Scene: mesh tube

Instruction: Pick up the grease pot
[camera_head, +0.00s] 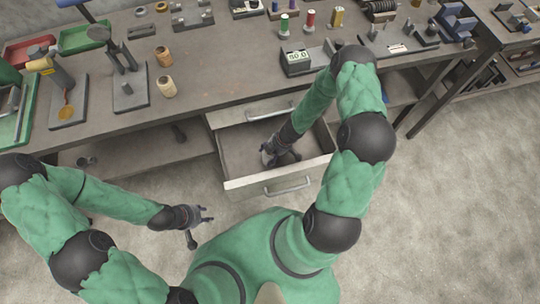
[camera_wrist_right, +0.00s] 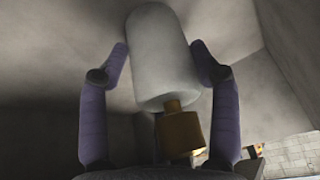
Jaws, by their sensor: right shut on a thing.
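The grease pot (camera_wrist_right: 160,60), a pale grey-white cylinder with a brass fitting at its near end, lies between the two fingers of my right gripper (camera_wrist_right: 158,50) in the right wrist view. The fingers are shut on its sides. In the head view my right gripper (camera_head: 278,158) is low inside the open drawer (camera_head: 250,181), and the pot cannot be made out there. My left gripper (camera_head: 203,222) is left of the drawer, in front of the bench, with its fingers apart and nothing between them.
The workbench (camera_head: 225,70) above the drawer carries a grey box with a display (camera_head: 297,62), several thread spools and tool stands. The drawer walls surround my right gripper. Open floor (camera_head: 440,200) lies to the right.

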